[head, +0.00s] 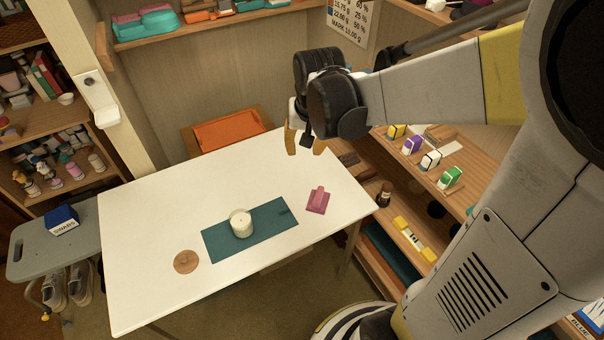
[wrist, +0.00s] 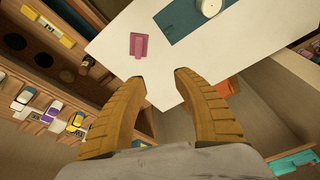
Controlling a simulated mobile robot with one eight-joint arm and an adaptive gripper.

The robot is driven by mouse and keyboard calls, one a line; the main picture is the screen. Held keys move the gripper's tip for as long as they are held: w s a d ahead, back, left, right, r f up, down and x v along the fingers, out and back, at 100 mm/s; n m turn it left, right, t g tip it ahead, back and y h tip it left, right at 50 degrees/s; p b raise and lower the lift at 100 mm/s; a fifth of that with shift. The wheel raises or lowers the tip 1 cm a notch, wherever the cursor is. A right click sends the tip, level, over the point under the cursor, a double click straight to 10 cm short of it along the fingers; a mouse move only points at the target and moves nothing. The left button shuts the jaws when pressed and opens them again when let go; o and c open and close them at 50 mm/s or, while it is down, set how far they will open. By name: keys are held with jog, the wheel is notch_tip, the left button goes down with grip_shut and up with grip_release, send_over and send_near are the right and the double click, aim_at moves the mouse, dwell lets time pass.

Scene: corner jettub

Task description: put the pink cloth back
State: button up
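The pink cloth (head: 317,201) lies folded on the white table (head: 150,215), near its right edge and just right of the teal mat. In the wrist view the pink cloth (wrist: 138,45) lies beyond the left fingertip, apart from it. My gripper (head: 306,150) hangs in the air above the far right part of the table. In the wrist view its two tan fingers (wrist: 162,75) stand apart with nothing between them.
A white candle (head: 241,224) stands on the teal mat (head: 218,246), with a round wooden coaster (head: 187,262) to the left. An orange tray (head: 230,132) is behind the table. Shelves with small boxes (head: 450,178) stand at the right. The table's left half is clear.

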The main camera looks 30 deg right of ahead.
jog(key=s+a+r+n+t, duration=0.2)
jog(key=s+a+r, duration=0.1)
jog(key=s, duration=0.3)
jog(key=s+a+r+n+t, duration=0.2)
jog(key=s+a+r, duration=0.1)
jog(key=s, duration=0.4)
jog(key=shift+a+r+n+y, duration=0.3)
jog(key=shift+a, duration=0.35)
